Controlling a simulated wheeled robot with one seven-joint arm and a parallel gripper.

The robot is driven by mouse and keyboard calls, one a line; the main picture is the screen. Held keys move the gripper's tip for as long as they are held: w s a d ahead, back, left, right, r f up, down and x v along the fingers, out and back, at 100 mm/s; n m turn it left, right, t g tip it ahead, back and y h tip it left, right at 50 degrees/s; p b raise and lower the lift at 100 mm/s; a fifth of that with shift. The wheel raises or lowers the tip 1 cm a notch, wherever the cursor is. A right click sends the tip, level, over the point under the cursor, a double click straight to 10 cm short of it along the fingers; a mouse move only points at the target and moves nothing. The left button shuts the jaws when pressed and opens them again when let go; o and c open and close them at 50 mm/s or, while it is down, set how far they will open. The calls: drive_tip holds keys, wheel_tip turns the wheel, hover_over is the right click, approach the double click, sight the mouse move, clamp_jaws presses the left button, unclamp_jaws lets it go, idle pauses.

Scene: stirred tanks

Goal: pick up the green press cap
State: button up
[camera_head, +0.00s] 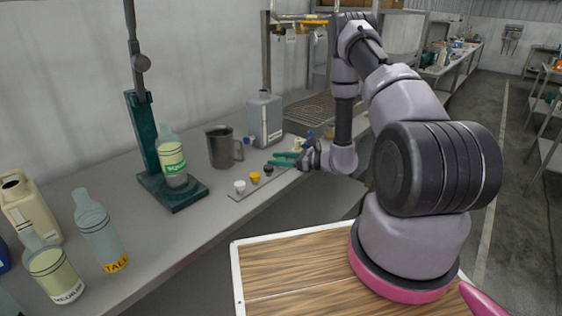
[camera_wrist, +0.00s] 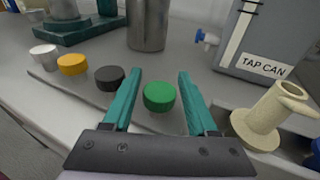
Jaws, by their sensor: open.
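The green press cap (camera_wrist: 159,96) sits on a thin grey strip on the bench. My gripper is open and holds nothing. In the head view my gripper (camera_head: 284,159) reaches over the right end of the strip from the right. The green cap cannot be told apart from the teal fingers there.
Black (camera_wrist: 109,78), yellow (camera_wrist: 72,65) and white (camera_wrist: 43,55) caps stand in a row left of the green one. A cream spout piece (camera_wrist: 262,117) stands close on the right. Behind are a metal jug (camera_head: 222,148) and a grey can (camera_head: 265,120) labelled TAP CAN.

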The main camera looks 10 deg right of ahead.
drive_tip(key=shift+x, duration=0.95)
clamp_jaws()
